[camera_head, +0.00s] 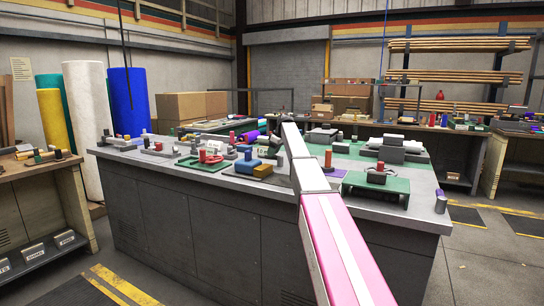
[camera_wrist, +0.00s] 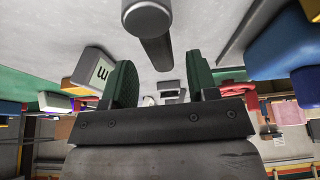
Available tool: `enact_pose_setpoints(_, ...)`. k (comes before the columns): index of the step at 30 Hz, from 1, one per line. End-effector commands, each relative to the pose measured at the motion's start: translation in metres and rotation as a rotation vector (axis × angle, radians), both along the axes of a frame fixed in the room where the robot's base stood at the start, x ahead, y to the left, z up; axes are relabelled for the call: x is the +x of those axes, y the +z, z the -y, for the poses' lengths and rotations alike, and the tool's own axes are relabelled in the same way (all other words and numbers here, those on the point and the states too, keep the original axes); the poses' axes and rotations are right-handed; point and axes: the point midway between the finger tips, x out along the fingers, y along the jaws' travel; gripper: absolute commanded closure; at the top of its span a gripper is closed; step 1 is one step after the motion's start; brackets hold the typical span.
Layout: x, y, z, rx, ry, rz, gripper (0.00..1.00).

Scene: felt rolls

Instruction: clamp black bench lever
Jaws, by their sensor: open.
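My gripper (camera_wrist: 161,72) shows in the wrist view with two green-padded fingers spread apart and nothing held between them. A dark grey-black cylindrical bar with a rounded end (camera_wrist: 150,22), which looks like the black bench lever, stands just beyond the fingertips, slightly left of the middle of the gap. It looks apart from both fingers. In the head view my arm reaches over the grey workbench (camera_head: 185,200). The gripper is not clearly seen there, and I cannot pick out the lever among the small fixtures.
In the wrist view a white block with a letter (camera_wrist: 92,68) lies left of the fingers and a large blue object (camera_wrist: 285,45) lies right.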

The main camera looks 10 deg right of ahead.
Motion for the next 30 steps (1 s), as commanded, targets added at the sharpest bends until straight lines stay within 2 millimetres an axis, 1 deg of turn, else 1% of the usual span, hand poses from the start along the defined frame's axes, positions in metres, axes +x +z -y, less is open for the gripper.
enact_pose_setpoints(1,0.002,-0.008,-0.003,0.000,0.000,-0.001,0.47)
enact_pose_setpoints(4,0.004,-0.017,-0.006,0.000,0.000,-0.001,0.47)
enact_pose_setpoints(7,0.004,-0.020,-0.007,0.000,0.000,-0.001,0.47)
enact_pose_setpoints(13,0.005,-0.020,-0.007,0.000,0.000,0.000,0.47)
enact_pose_setpoints(14,0.005,-0.020,-0.007,0.000,0.000,0.000,0.50)
enact_pose_setpoints(15,0.005,-0.020,-0.007,0.000,0.000,0.000,0.63)
enact_pose_setpoints(17,0.004,-0.020,-0.007,0.000,0.000,0.000,0.83)
enact_pose_setpoints(18,0.004,-0.020,-0.007,0.000,0.000,0.000,0.96)
enact_pose_setpoints(19,0.004,-0.020,-0.007,0.000,0.000,0.000,1.00)
enact_pose_setpoints(26,0.004,-0.020,-0.007,-0.001,0.010,-0.001,1.00)
enact_pose_setpoints(30,0.003,-0.020,-0.008,-0.001,0.044,-0.001,1.00)
